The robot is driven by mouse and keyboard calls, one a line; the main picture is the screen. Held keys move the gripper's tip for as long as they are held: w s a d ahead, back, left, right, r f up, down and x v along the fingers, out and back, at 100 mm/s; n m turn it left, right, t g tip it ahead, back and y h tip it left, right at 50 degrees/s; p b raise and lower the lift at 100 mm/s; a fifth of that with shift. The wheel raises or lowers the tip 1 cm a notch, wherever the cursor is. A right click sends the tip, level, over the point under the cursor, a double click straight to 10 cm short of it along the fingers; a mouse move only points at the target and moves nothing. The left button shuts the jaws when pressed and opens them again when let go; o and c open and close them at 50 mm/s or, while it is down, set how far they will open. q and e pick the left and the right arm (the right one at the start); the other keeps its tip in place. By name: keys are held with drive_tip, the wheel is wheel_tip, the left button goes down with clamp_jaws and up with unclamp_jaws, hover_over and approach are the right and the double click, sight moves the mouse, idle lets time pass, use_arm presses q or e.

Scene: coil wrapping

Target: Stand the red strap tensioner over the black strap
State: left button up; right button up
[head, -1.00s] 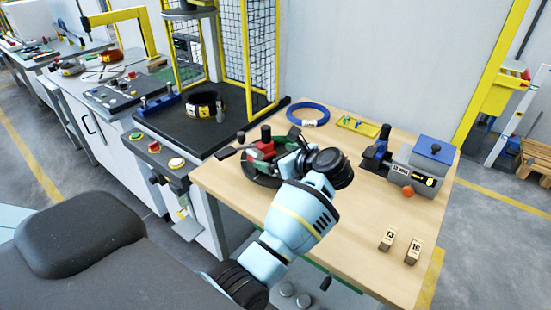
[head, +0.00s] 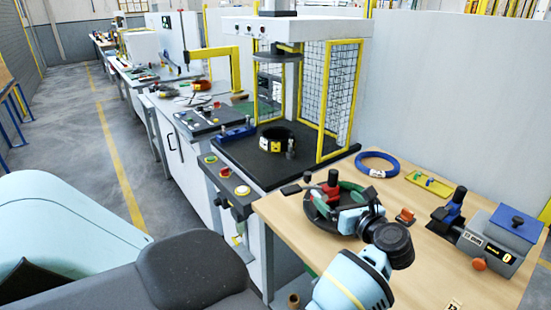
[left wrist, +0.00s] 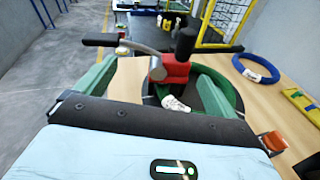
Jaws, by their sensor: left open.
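The red strap tensioner (head: 332,187), with a black knob and a grey lever with a black grip, stands upright at the green coil (head: 352,188) on the near left of the wooden table. It also shows in the left wrist view (left wrist: 175,70), beyond and between my green fingers. My left gripper (left wrist: 150,82) is open, one finger to each side of the tensioner, with no grip on it visible. In the head view the gripper (head: 335,203) is low at the coil, partly hidden by its own wrist. I cannot clearly make out the black strap. My right gripper is not in view.
A blue coil (head: 378,164) and a yellow tray (head: 429,184) lie behind. A small orange-red piece (head: 405,217) lies right of my wrist. A grey device with a blue top (head: 502,234) stands at the right. A black press bed (head: 245,165) adjoins the table's left.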

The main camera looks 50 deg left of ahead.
use_arm(q)
drive_tip(key=s+d+r+m+t, duration=0.25)
drive_tip(key=s+m+t, duration=0.55)
drive_tip(key=m+t, duration=0.7)
drive_tip(key=s+d+f+m+t+h, duration=0.1)
drive_tip(key=s+d+f+m+h, duration=0.15)
drive_tip(key=m+h, duration=0.4)
drive_tip(key=s+d+f+m+h, duration=0.1)
drive_tip(key=d+f+m+h, duration=0.3)
drive_tip(key=m, duration=0.5)
drive_tip(key=s+d+f+m+g+h, duration=0.2)
drive_tip(key=s+f+m+g, duration=0.4)
drive_tip(key=s+f+m, duration=0.4)
drive_tip(key=s+d+f+m+g+h, duration=0.3)
drive_tip(key=s+f+m+g, duration=0.3)
drive_tip(key=s+f+m, duration=0.4)
drive_tip(key=s+f+h, duration=0.1)
drive_tip(key=s+f, duration=0.3)
drive_tip(key=f, duration=0.3)
drive_tip(key=shift+s+d+g, duration=0.15)
drive_tip(key=shift+s+g, duration=0.15)
drive_tip(key=shift+s, duration=0.05)
